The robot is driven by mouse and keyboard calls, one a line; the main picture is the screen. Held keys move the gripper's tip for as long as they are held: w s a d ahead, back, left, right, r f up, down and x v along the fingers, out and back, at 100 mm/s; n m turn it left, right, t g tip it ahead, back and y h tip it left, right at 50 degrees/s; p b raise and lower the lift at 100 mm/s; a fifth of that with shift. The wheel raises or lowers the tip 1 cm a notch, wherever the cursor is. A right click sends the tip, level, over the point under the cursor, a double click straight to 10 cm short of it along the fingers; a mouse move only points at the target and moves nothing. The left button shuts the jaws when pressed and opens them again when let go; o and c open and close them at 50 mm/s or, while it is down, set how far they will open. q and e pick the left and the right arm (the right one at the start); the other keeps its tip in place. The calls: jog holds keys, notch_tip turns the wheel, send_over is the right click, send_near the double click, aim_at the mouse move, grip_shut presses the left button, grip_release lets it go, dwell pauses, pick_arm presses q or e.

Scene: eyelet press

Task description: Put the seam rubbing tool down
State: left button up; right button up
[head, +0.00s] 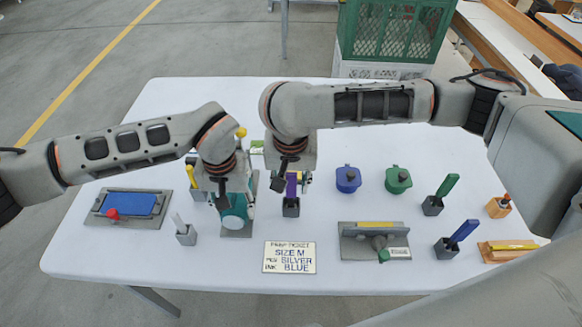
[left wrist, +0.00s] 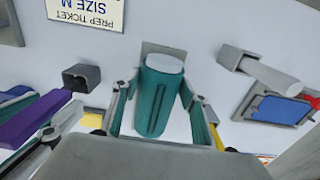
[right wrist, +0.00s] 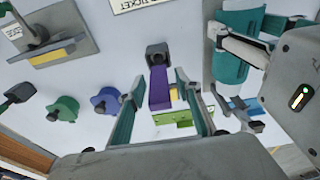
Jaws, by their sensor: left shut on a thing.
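My left gripper (left wrist: 156,92) is shut on this cylinder, one finger on each side. My right gripper (right wrist: 155,84) is open, with its fingers apart on either side of a purple handled tool (right wrist: 160,90). The purple tool stands in a small dark grey holder (head: 291,209), and its upper part is hidden by the right gripper in the head view. I cannot tell which thing is the seam rubbing tool.
A pale tool in a holder (head: 186,237) and a blue pad tray (head: 130,204) lie left. A prep ticket (head: 290,257) lies in front. Blue (head: 348,180) and green (head: 398,181) pots, a grey fixture (head: 373,242) and green (head: 446,187) and blue (head: 462,233) tools are right.

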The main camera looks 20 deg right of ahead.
aim_at(294, 175)
jog(key=r, duration=0.3)
jog(key=s+r, duration=0.1)
jog(key=r, duration=0.6)
jog(key=shift+s+a, duration=0.25)
jog(key=shift+a, duration=0.05)
jog(key=shift+o, duration=0.6)
jog(key=shift+w+d+r+g, duration=0.3)
jog(key=shift+d+r+g, duration=0.2)
jog(key=shift+g, duration=0.2)
jog(key=shift+f+y, duration=0.2)
jog(key=shift+y, duration=0.1)
notch_tip(294, 175, down, 6)
jog(key=shift+f, duration=0.1)
jog(key=shift+w+a+f, duration=0.15)
jog(key=shift+f, duration=1.2)
jog(key=shift+w+a+f, duration=0.1)
jog(key=shift+f, duration=1.2)
grip_shut()
